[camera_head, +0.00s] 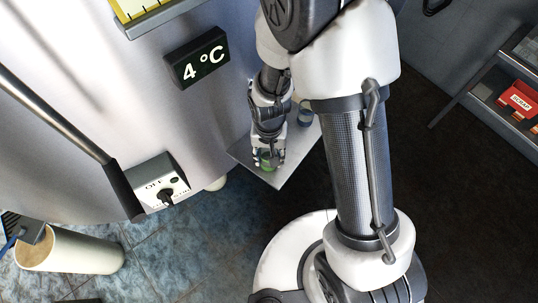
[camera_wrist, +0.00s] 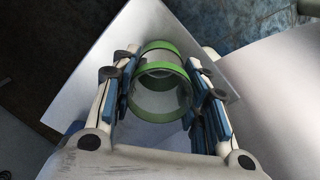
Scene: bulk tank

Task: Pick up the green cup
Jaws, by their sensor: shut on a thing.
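The green cup (camera_wrist: 160,78) is a clear cup with green bands at its rim and far end. In the wrist view it sits between the two blue-padded fingers of my gripper (camera_wrist: 164,90), which are shut on its sides. In the head view the green cup (camera_head: 265,159) is small and partly hidden by my gripper (camera_head: 267,155), over the metal shelf (camera_head: 270,178). I cannot tell whether the cup touches the shelf.
A grey-blue cup-like object (camera_head: 305,114) stands farther back on the shelf. The steel tank (camera_head: 120,90) rises to the left, with a 4 °C display (camera_head: 197,57) and a switch box (camera_head: 160,184). A rack with a red box (camera_head: 518,98) stands at right.

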